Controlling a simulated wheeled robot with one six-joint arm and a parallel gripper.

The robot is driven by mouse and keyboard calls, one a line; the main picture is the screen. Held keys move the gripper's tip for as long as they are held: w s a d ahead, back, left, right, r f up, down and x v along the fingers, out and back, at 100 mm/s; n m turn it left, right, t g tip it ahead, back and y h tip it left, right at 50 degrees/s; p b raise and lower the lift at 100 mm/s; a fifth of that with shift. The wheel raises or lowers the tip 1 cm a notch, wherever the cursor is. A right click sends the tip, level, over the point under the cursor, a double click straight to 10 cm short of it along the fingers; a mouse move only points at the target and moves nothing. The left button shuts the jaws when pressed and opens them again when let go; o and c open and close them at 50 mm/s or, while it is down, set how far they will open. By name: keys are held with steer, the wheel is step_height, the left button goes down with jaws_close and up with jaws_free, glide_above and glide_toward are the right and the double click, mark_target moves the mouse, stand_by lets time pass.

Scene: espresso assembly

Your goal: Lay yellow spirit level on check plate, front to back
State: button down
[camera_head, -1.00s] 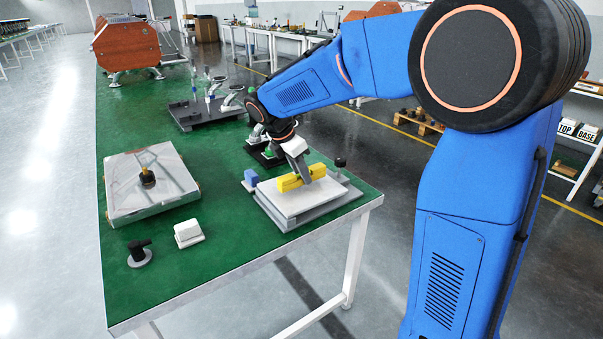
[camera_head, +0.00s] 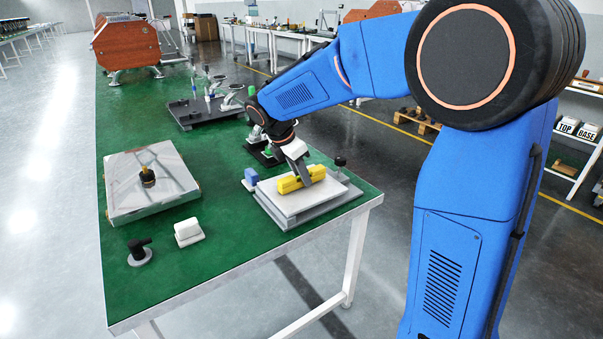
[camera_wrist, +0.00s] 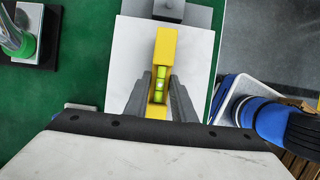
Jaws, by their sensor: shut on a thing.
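The yellow spirit level (camera_head: 302,179) is at the white check plate (camera_head: 290,204), over its upper part in the head view. My gripper (camera_head: 303,170) is shut on the level near its middle. In the wrist view the level (camera_wrist: 160,72) runs up and down the picture between my grey fingers (camera_wrist: 159,98), with its green vial showing. The white plate (camera_wrist: 136,60) lies beneath it. I cannot tell whether the level touches the plate or sits just above it.
The plate rests on a grey base (camera_head: 328,207) with a black knob (camera_head: 340,162) and a blue block (camera_head: 251,176) beside it. A square metal box (camera_head: 150,206), a white block (camera_head: 188,233) and a black handle piece (camera_head: 139,252) stand left. Green table lies clear between.

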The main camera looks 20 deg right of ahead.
steer(key=shift+f, duration=0.2)
steer(key=c, duration=1.4)
jaws_free()
steer(key=shift+r, duration=0.15)
steer(key=shift+v, duration=4.4)
